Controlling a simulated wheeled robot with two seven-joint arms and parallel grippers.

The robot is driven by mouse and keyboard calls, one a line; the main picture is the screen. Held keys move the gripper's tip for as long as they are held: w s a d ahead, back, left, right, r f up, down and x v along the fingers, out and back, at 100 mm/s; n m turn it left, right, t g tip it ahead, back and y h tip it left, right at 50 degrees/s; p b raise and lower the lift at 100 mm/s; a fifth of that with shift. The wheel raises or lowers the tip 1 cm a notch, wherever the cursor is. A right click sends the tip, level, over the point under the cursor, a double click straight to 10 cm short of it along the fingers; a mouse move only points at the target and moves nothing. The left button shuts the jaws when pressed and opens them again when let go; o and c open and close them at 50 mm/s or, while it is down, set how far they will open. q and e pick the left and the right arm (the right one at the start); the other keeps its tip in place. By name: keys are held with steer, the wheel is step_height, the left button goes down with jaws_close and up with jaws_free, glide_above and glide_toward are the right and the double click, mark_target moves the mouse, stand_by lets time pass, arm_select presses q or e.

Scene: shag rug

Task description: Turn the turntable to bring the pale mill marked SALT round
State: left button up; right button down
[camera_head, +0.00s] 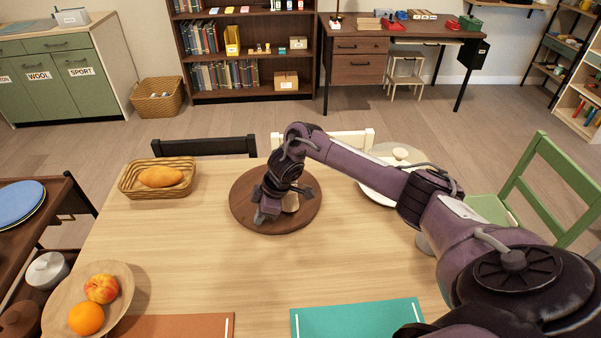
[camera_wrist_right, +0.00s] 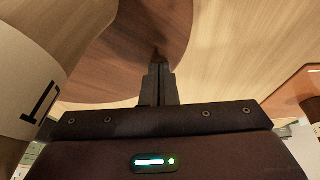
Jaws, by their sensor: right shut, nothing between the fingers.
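The round dark brown turntable (camera_head: 243,212) lies on the table behind its middle. In the right wrist view a pale rounded thing with a dark letter (camera_wrist_right: 22,95) fills the left edge; only part of the marking shows, so I cannot read the word. My right gripper (camera_head: 262,218) is low over the turntable's front left part. Its fingers (camera_wrist_right: 159,75) are shut and empty, pointing at the turntable's brown surface (camera_wrist_right: 135,30); I cannot tell whether they touch it. My left gripper is out of view.
A basket with bread (camera_head: 159,178) stands left of the turntable. A fruit bowl (camera_head: 122,285) is at front left. A white plate (camera_head: 372,192) lies to the right, behind my right arm. Brown and teal mats (camera_head: 357,318) lie in front. The table between mats and turntable is clear.

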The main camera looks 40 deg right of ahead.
mark_target(244, 216)
steer(key=shift+f, duration=0.2)
stand_by(0.3)
steer(key=shift+w+a, duration=0.4)
steer(key=shift+w, duration=0.15)
steer(key=shift+w+b, duration=0.1)
steer(key=shift+b, duration=0.2)
steer(key=shift+w+a+b, duration=0.3)
steer(key=shift+w, duration=0.35)
steer(key=shift+w, duration=0.15)
steer(key=shift+w+a+b, duration=0.25)
steer(key=shift+w+b, duration=0.3)
steer(key=shift+w, duration=0.05)
stand_by(0.4)
